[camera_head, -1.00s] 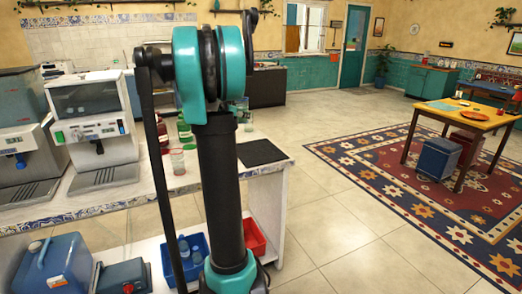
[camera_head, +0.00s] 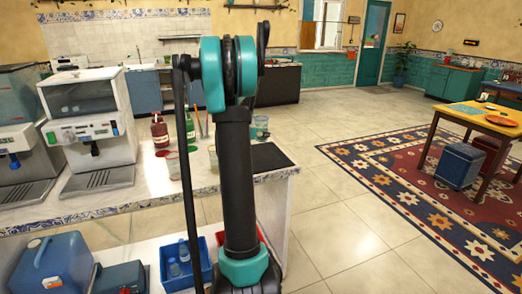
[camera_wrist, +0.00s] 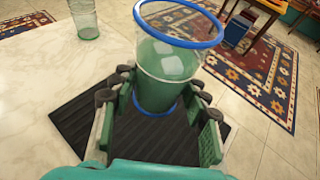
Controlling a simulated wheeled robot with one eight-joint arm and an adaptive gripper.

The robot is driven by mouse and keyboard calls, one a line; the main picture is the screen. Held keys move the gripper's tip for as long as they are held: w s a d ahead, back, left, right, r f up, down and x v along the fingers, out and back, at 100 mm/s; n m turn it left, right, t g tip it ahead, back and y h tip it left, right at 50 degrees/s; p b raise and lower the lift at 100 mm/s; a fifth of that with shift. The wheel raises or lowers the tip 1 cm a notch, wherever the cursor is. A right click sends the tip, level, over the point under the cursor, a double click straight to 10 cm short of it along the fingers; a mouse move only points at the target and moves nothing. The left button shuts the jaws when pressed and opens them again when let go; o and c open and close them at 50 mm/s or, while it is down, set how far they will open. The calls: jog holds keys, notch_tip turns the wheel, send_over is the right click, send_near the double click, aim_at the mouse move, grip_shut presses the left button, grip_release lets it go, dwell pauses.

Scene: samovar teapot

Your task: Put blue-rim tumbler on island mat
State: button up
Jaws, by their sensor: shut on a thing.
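The blue-rim tumbler (camera_wrist: 167,62) is clear, with a blue rim and blue base, and holds green liquid and ice cubes. My gripper (camera_wrist: 160,88) is shut on it, with fingers at its left and right sides. The tumbler looks roughly upright above the black ribbed mat (camera_wrist: 72,117), which lies on the pale island counter. I cannot tell whether its base touches the mat. In the head view, the mat (camera_head: 268,158) lies at the counter's right end, and my arm hides my gripper. A small greenish glass (camera_head: 262,124) shows just beyond the mat there; I cannot tell whether it is the held tumbler.
Another clear glass with a green base (camera_wrist: 86,20) stands left of the mat. Red bottles (camera_head: 160,132), a pink-red tumbler (camera_head: 173,166) and drink machines (camera_head: 95,130) stand farther left on the counter. Open floor lies right of the counter.

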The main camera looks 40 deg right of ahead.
notch_tip(320, 180, down, 8)
jog(key=shift+f, duration=0.1)
dwell(0.4)
jog(key=o, duration=1.3)
jog(key=shift+c, duration=0.2)
